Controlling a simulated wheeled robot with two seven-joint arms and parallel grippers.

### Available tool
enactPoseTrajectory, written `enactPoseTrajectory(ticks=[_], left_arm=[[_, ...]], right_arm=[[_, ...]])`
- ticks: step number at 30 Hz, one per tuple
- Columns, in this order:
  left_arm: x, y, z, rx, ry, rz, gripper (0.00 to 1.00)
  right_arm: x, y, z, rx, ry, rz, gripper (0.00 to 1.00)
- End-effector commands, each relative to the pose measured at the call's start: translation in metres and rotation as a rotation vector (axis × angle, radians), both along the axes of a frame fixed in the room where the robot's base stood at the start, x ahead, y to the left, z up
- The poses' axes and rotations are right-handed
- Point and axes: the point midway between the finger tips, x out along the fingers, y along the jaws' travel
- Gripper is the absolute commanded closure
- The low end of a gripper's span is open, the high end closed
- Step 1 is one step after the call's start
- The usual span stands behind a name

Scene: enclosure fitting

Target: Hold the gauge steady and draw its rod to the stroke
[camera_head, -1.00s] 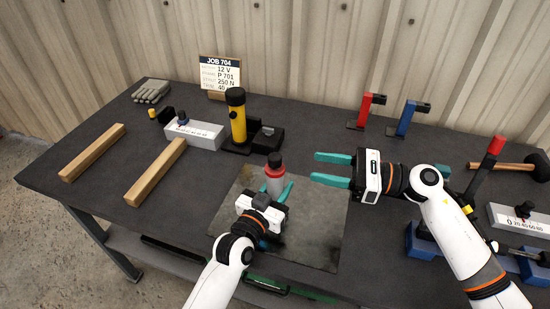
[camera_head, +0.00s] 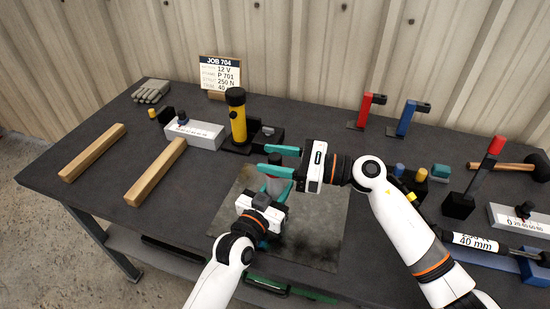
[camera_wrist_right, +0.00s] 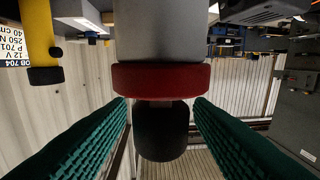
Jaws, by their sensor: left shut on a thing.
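The gauge is a grey cylinder (camera_head: 273,187) with a red collar and a black knob (camera_head: 275,159) on top, upright above the dark mat. My left gripper (camera_head: 268,194) is shut on its body from the front. My right gripper (camera_head: 273,161) is open, its teal fingers reaching in from the right at knob height. In the right wrist view, the black knob (camera_wrist_right: 160,135) stands between the fingers with a gap on each side. The red collar (camera_wrist_right: 160,80) and grey body (camera_wrist_right: 160,30) also show there. The gauge's lower part is hidden by my left gripper.
A yellow cylinder (camera_head: 238,120) on a black base stands behind left. A job card (camera_head: 221,75) reads JOB 704, 12 V, P 701, 250 N. Wooden bars (camera_head: 156,172) lie left. A "40 mm" label (camera_head: 474,243), slider block and mallet (camera_head: 510,169) are at right.

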Motion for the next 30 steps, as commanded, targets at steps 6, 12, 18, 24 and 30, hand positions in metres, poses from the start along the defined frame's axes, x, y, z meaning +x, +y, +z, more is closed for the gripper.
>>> enactPoseTrajectory(ticks=[6,12,18,24,30], left_arm=[[0.000,0.000,0.000,0.001,0.000,0.000,0.94],[0.000,0.000,0.000,0.001,0.000,0.000,0.94],[0.000,0.000,0.000,0.001,0.000,0.000,0.94],[0.000,0.000,-0.001,0.001,0.000,0.001,0.94],[0.000,0.000,-0.001,0.001,0.002,0.001,0.94]], right_arm=[[0.000,0.000,0.000,0.000,0.000,0.000,0.88],[0.000,-0.001,0.000,0.000,0.000,0.000,1.00],[0.001,-0.001,0.027,-0.002,-0.007,0.000,1.00],[0.000,-0.001,0.041,0.001,-0.001,-0.002,1.00],[0.000,-0.001,0.041,0.002,-0.001,-0.002,1.00]])
